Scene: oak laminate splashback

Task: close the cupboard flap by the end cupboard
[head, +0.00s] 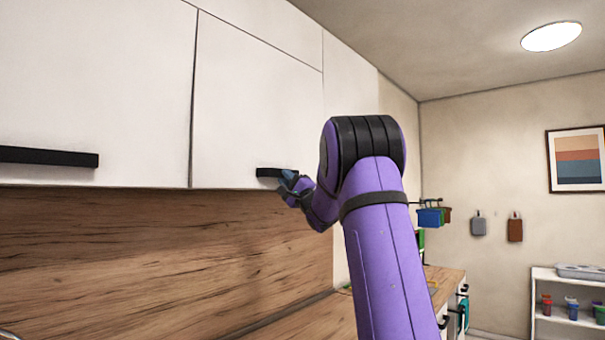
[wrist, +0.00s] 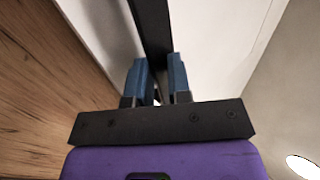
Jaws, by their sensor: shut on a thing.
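The cupboard flap (head: 250,95) is a plain white wall-cupboard front left of centre in the head view. It hangs down and looks about level with the front to its left, though a small gap cannot be ruled out. Its black bar handle (head: 268,172) sits near the lower edge. My gripper (head: 290,183) is at the right end of this handle, partly hidden by my purple arm. In the wrist view the two blue fingers of my gripper (wrist: 158,82) are shut on the dark handle bar (wrist: 152,30), one on each side.
A white cupboard front with another black handle (head: 48,156) is at the left. The wood splashback (head: 180,255) runs below the cupboards. A rail with small coloured pots (head: 430,217) and a white shelf unit (head: 560,272) are at the right. Open room lies right of my arm.

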